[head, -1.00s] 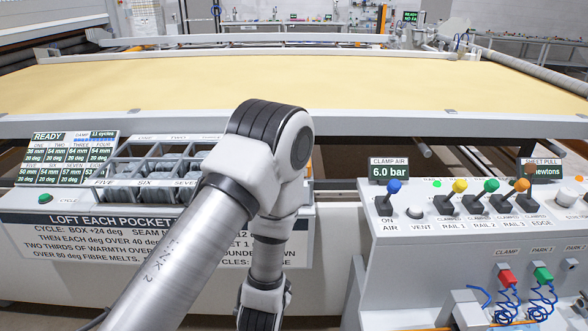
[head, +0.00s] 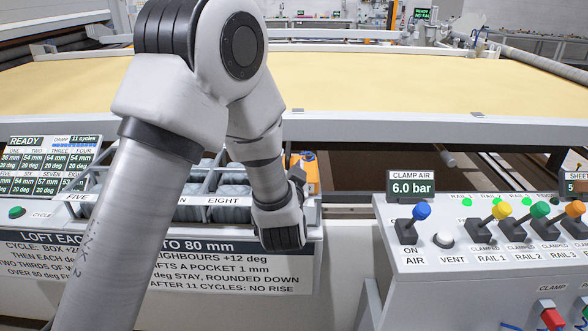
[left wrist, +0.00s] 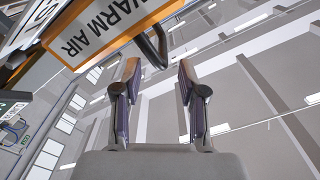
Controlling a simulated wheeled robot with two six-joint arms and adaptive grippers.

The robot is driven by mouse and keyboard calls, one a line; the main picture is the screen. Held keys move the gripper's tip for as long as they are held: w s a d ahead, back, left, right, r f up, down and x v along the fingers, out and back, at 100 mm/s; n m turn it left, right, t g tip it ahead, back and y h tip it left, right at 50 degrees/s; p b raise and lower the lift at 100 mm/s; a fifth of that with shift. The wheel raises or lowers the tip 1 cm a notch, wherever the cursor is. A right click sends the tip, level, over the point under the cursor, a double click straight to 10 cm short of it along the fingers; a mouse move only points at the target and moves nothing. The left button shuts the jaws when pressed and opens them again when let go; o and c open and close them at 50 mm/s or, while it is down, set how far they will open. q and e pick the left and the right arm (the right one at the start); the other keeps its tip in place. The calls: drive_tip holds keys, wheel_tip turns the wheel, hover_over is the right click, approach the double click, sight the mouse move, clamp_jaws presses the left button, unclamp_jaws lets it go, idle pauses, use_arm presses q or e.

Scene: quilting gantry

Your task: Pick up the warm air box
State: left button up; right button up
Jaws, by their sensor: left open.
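The warm air box (head: 304,172) is orange and shows in the head view just behind my left wrist, mostly hidden by it. In the left wrist view the box (left wrist: 92,32) fills the upper left, with a white "WARM AIR" label and a dark curved handle (left wrist: 153,47). My left gripper (left wrist: 158,68) is open, its two fingers pointing at the box. The handle appears near the gap between the fingertips; I cannot tell whether they touch it. My right gripper is out of view.
A pocket tray (head: 215,201) with labelled compartments sits beside my left arm. A console (head: 463,262) with coloured levers stands at the right. A wide yellow bed (head: 400,85) lies behind a white rail (head: 420,127).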

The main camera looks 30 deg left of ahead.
use_arm(q)
drive_tip(key=shift+w+a+r, duration=0.2)
drive_tip(key=shift+w+a, duration=0.15)
drive_tip(key=shift+w, duration=0.05)
drive_tip(key=x, duration=0.3)
drive_tip(key=p+x, duration=0.1)
drive_tip(key=x, duration=0.1)
drive_tip(key=shift+a+f, duration=0.15)
drive_tip(key=shift+f, duration=0.2)
drive_tip(key=shift+s+r, duration=0.1)
drive_tip(key=shift+s, duration=0.15)
drive_tip(key=shift+c, duration=0.9)
clamp_jaws()
